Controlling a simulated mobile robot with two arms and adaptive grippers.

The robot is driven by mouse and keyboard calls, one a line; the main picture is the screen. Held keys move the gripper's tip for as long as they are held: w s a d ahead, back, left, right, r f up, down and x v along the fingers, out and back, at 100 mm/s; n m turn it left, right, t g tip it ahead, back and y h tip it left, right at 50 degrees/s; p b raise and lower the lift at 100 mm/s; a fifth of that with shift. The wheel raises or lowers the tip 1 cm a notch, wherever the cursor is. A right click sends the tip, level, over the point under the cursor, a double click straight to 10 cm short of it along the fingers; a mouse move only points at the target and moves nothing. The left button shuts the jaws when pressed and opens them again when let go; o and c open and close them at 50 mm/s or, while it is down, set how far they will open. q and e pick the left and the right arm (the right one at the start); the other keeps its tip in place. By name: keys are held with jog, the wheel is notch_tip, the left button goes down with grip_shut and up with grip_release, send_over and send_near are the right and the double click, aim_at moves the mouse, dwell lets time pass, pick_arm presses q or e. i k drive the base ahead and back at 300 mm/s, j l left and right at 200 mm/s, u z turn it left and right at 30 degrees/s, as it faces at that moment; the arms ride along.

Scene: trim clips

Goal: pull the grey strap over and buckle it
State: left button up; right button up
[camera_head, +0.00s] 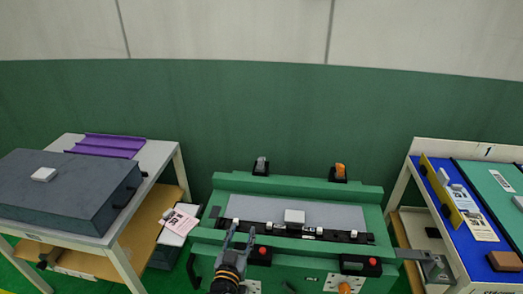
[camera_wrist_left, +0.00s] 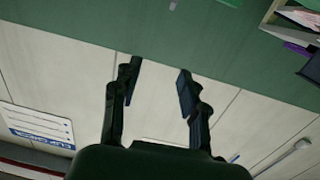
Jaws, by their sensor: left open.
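My left gripper (camera_head: 242,232) is open and empty, fingers pointing up, in front of the green bench (camera_head: 215,236) in the head view. In the left wrist view its two fingers (camera_wrist_left: 160,70) stand apart with only wall between them. I cannot make out a clear strap or buckle. A grey flat panel (camera_head: 262,208) lies along the bench top, with a white block (camera_head: 294,216) at its front edge. Small white clips (camera_head: 353,234) sit on a dark strip in front of it. A grey strip (camera_head: 411,254) sticks out at the bench's right end. My right gripper is not in view.
A table at left holds a dark grey case (camera_head: 70,190) and a purple tray (camera_head: 108,146). A table at right has a blue top (camera_head: 452,215) with panels and a brown block (camera_head: 503,261). Dark switch boxes (camera_head: 361,265) stand on the bench front.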

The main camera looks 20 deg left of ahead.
aim_at(260, 168)
jog(key=i+j, duration=0.15)
jog(key=i, duration=0.25)
jog(key=i+j, duration=0.15)
jog(key=i, duration=0.25)
jog(key=i+j, duration=0.15)
jog(key=i, duration=0.25)
